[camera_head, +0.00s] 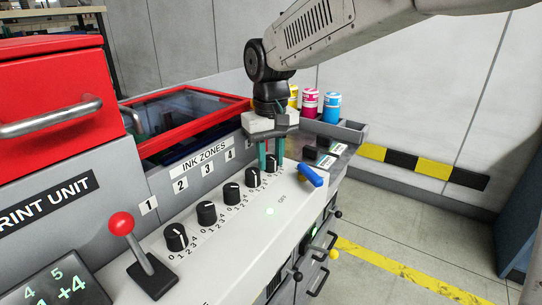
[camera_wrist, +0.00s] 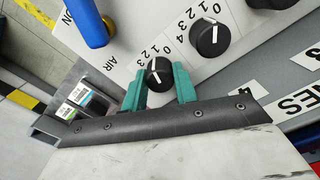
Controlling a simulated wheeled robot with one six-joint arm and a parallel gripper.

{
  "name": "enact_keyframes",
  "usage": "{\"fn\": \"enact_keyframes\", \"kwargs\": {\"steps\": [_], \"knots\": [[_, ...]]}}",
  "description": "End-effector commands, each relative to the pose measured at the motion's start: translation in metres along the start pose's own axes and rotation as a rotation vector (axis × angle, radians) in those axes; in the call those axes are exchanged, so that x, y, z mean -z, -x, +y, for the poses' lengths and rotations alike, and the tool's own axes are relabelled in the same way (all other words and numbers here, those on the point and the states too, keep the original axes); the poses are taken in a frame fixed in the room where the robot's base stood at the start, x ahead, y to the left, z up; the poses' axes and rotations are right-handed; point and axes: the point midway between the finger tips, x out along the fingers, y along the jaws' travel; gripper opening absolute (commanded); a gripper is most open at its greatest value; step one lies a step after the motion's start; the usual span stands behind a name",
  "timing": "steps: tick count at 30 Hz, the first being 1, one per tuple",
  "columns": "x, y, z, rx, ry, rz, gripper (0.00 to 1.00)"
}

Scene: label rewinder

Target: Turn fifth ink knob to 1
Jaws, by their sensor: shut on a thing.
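The ink knobs stand in a row on the white panel under the "INK ZONES" label (camera_head: 205,158). The fifth ink knob (camera_head: 271,164) is the far end one, black with a white pointer line, and shows in the wrist view (camera_wrist: 159,71). My gripper (camera_head: 271,158) reaches down over it, with one teal finger on each side, shut on the knob. Digits 0, 1, 2 and 3 show beside the knob in the wrist view; which one the pointer line marks I cannot tell. The fourth knob (camera_head: 252,177) stands just beside it, also in the wrist view (camera_wrist: 210,38).
A blue-handled lever (camera_head: 311,175) sticks out close to the right of my gripper. A red-ball lever (camera_head: 122,224) stands at the near left. Ink cans (camera_head: 331,107) stand in a tray behind. The red-framed cover (camera_head: 190,125) is to the left.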

Motion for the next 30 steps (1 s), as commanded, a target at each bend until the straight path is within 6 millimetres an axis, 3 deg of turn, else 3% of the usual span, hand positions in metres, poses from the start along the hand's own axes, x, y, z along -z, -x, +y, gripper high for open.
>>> {"fn": "enact_keyframes", "kwargs": {"steps": [12, 29, 30], "knots": [[0.0007, 0.0014, 0.0000, 0.000, -0.190, 0.004, 0.06], [0.0007, 0.0014, -0.0001, 0.000, -0.218, 0.004, 0.06], [0.0007, 0.0015, -0.0001, 0.000, -0.218, 0.004, 0.37]]}}
